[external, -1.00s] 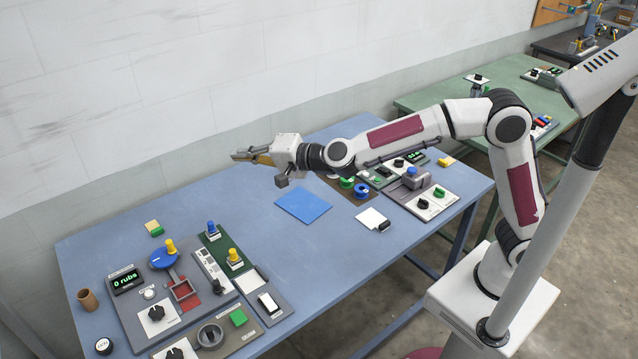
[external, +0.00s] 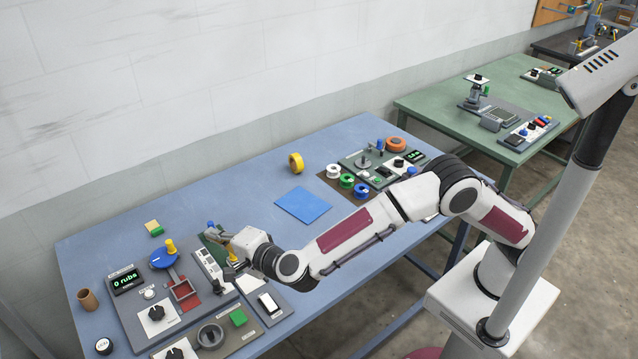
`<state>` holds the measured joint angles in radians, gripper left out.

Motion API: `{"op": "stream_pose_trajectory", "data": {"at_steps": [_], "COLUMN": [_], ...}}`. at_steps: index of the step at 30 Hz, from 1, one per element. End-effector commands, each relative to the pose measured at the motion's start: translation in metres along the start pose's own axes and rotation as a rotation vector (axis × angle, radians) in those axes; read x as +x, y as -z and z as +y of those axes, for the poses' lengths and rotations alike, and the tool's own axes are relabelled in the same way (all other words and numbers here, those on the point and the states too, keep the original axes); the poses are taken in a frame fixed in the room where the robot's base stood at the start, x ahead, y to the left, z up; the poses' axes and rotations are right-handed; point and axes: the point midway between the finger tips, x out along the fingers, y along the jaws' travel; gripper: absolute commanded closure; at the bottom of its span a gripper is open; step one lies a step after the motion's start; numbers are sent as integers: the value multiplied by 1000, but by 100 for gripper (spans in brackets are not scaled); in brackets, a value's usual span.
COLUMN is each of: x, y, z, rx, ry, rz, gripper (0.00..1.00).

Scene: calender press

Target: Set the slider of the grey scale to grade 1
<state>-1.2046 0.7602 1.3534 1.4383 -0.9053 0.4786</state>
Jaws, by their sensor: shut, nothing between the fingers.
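The grey scale (external: 207,265) is a pale narrow strip with darker patches on the panel at the left of the blue table, beside the green board. Its slider is too small to make out, and I cannot read its grade. My gripper (external: 211,234) is shut and empty. Its fingers point left, over the green board near the far end of the strip. I cannot tell whether they touch anything. My gripper hides most of the green board and its yellow knob.
A blue disc with a yellow knob (external: 170,246) is left of the strip, near a display reading "0 rubs" (external: 126,281). A white block (external: 269,303) lies in front.

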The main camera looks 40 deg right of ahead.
Motion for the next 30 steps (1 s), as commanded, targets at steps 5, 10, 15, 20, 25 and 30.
{"op": "stream_pose_trajectory", "data": {"at_steps": [5,10,15,20,25,30], "x": [-15,-33,-54,-75,-92,-101], "y": [-25,-42,-57,-66,-71,-73], "z": [39,77,116,150,176,188], "rx": [33,60,81,94,102,105], "ry": [-19,-36,-52,-64,-72,-76], "rz": [49,101,155,203,242,261], "gripper": [100,100,100,100,100,100]}}
